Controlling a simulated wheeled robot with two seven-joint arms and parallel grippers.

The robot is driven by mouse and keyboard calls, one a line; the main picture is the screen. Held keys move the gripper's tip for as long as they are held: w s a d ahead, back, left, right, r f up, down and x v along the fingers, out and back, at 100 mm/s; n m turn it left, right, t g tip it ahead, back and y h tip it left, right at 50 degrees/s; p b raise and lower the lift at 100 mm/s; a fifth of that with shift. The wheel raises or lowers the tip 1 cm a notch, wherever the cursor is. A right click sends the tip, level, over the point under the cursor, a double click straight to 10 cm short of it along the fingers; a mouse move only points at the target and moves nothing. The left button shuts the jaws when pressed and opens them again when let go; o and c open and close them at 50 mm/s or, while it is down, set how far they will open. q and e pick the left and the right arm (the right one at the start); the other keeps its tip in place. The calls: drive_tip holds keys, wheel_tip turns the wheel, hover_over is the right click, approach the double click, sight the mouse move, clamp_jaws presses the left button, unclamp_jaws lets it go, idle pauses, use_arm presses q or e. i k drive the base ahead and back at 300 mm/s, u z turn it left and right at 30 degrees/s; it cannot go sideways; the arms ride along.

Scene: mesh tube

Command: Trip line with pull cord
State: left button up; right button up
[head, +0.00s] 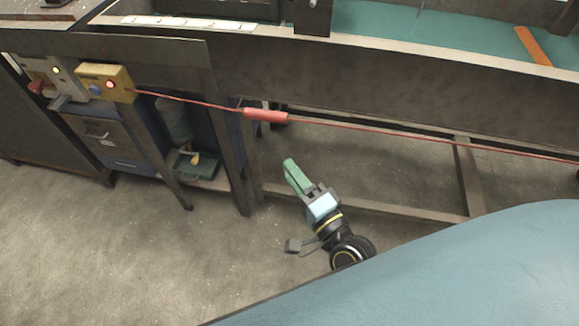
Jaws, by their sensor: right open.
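A thin red pull cord (400,136) runs along the side of the conveyor frame, from a yellow switch box (120,83) at the left to the right picture edge. A thicker red sleeve or handle (265,116) sits on the cord left of centre. The switch box has a blue button and a lit red lamp. My right gripper (295,176), with green fingers, is open and empty. In the picture it is below and right of the red handle, apart from the cord. The gap between its fingers is hard to see. My left gripper is not in view.
The conveyor (450,35) has a green belt with an orange piece (533,46) on it. Frame legs and a low crossbar (370,205) stand under the conveyor. The floor (130,250) in front is clear.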

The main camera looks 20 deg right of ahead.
sight(273, 117)
drive_tip(key=k, duration=1)
